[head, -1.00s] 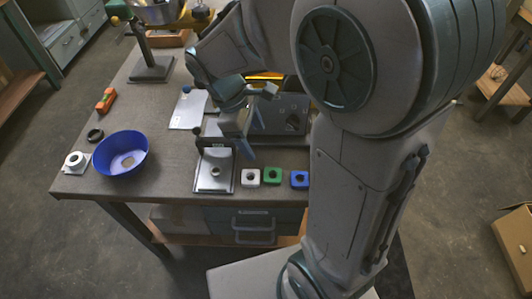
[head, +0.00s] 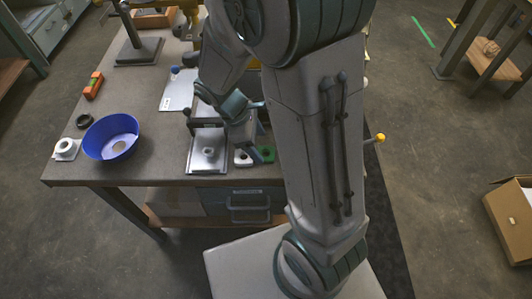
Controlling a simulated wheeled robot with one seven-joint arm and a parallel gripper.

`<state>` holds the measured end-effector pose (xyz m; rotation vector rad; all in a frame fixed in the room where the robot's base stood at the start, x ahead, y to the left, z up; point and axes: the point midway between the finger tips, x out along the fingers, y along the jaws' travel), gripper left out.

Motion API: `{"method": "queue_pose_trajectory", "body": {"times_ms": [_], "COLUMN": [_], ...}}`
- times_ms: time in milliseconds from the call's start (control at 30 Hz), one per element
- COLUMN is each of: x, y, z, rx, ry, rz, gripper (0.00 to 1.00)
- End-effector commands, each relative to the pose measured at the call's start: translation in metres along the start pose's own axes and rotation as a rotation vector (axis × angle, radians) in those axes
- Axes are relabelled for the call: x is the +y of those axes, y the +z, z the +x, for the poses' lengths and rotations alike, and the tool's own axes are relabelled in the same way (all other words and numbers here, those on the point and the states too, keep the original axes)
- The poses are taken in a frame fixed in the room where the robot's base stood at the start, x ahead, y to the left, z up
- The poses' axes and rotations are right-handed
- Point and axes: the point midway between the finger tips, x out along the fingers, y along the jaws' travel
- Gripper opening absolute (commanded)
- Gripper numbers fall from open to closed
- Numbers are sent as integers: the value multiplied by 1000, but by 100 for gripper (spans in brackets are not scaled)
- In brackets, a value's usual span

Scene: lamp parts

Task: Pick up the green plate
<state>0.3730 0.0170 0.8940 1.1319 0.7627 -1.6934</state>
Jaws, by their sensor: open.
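The green plate (head: 266,153), a small square piece with a dark round hole, lies near the front edge of the workbench, partly hidden by my gripper and arm. The white plate (head: 243,159) lies just left of it. My gripper (head: 250,138) is open, with its fingers pointing down just behind and above these two plates. Nothing shows between the fingers. I cannot tell its exact height or whether it touches either plate. The blue plate is hidden behind my arm.
A metal fixture with a flat base (head: 208,155) stands just left of the plates. A blue bowl (head: 110,137), a black ring (head: 84,121) and a white round part (head: 66,149) are farther left. The bench front edge (head: 160,183) is close.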

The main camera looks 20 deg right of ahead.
Motion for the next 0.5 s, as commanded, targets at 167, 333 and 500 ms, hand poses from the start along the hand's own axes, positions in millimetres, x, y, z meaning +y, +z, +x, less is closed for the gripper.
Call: {"method": "queue_pose_trajectory", "body": {"times_ms": [167, 333, 500], "x": [-3, -2, -2], "y": [0, -1, -1], "z": [26, 32, 32], "rx": [-3, 0, 0], "ry": [-2, 0, 0], "rz": [0, 0, 0], "gripper": [71, 71, 65]}}
